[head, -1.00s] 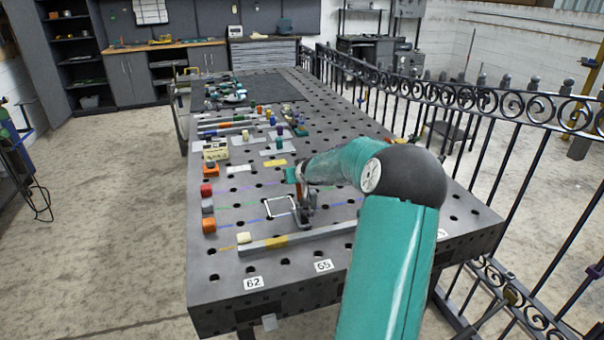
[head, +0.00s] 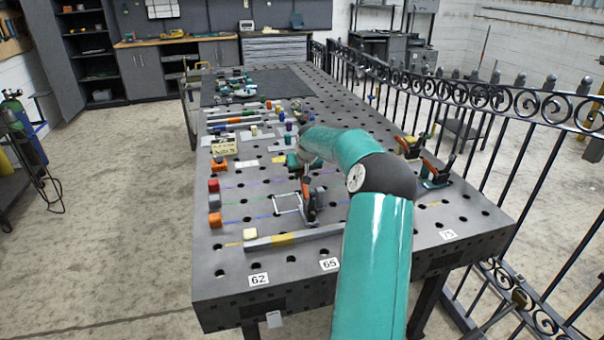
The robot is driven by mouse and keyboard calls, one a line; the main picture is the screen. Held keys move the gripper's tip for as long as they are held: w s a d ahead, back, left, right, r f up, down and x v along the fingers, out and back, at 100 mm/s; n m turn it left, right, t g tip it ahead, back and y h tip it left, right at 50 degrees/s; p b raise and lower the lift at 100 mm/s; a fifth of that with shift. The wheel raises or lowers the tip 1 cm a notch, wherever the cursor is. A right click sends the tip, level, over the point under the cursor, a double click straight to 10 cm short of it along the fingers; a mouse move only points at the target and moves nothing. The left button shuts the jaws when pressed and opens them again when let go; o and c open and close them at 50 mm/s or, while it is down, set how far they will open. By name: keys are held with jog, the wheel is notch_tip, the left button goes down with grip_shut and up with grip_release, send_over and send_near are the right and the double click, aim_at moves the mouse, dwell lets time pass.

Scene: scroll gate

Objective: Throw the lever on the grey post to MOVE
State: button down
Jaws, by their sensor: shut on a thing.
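My gripper (head: 299,161) is at the end of my teal arm, over the middle of the table. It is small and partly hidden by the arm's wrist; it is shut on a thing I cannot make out. Just on the near side of it, a grey clamp-like fixture (head: 310,208) with an upright orange handle (head: 305,186) stands on the table. I cannot tell whether my gripper touches the handle. I cannot pick out the grey post, its lever or a MOVE mark with certainty.
The perforated table (head: 230,283) carries a grey bar (head: 320,234) near its front and red, grey and orange blocks (head: 215,219) on the left. Two orange-handled clamps (head: 434,172) stand at the right. An iron fence (head: 500,150) runs along the right side.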

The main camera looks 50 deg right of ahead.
aim_at(307, 195)
jog(key=shift+r, duration=0.1)
jog(key=c, duration=1.4)
grip_release()
jog(key=shift+o, duration=0.2)
jog(key=v, duration=1.3)
jog(key=shift+r, duration=0.3)
jog(key=shift+s, duration=0.15)
